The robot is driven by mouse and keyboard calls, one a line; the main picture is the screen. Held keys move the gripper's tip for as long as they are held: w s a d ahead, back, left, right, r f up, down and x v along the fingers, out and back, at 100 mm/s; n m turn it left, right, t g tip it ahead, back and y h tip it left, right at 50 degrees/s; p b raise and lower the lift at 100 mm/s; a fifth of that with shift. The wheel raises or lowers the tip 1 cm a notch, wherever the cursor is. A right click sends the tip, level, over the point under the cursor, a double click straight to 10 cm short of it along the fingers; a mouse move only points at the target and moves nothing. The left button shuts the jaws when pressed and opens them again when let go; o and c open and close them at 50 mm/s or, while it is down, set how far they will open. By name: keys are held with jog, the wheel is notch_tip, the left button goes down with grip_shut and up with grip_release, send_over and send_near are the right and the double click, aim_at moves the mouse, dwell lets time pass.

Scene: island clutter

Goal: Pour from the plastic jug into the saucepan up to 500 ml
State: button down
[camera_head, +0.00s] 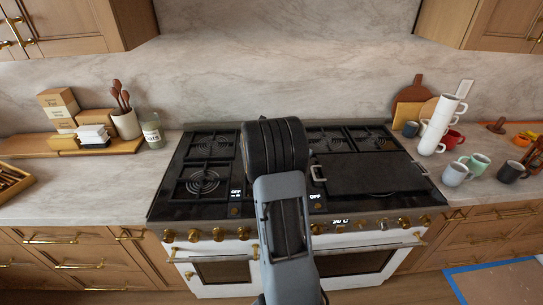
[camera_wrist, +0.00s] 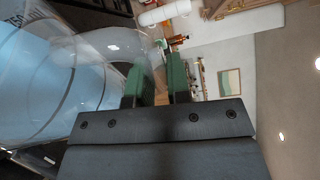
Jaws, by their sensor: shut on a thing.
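The clear plastic jug (camera_wrist: 60,85) fills the left of the wrist view, with pale blue liquid and dark measuring marks, one of them starting with 750. My gripper (camera_wrist: 160,82) has green finger pads and is shut on the jug at its clear handle. The liquid's exact level is hard to read. The jug does not show in the head view, where my arm covers the middle of the stove. The saucepan cannot be made out in either view.
The stove (camera_head: 205,232) has burners at left and back right and a dark griddle (camera_head: 365,173) at right. Several mugs (camera_head: 453,174) stand on the right counter. A glass jar (camera_head: 152,133) and a utensil crock (camera_head: 125,124) stand at left. The left counter's front is mostly clear.

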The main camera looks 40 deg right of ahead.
jog(key=shift+w+p, duration=0.2)
jog(key=shift+p, duration=0.2)
jog(key=shift+w+a+f+n, duration=0.1)
jog(key=shift+n, duration=0.2)
jog(key=shift+w+p, duration=0.15)
jog(key=shift+p, duration=0.2)
jog(key=shift+w+a+h, duration=0.1)
jog(key=shift+w+h, duration=0.15)
jog(key=shift+h, duration=0.05)
dwell(0.3)
jog(key=shift+s, duration=0.15)
jog(key=shift+s, duration=0.2)
jog(key=shift+w, duration=0.1)
dwell(0.6)
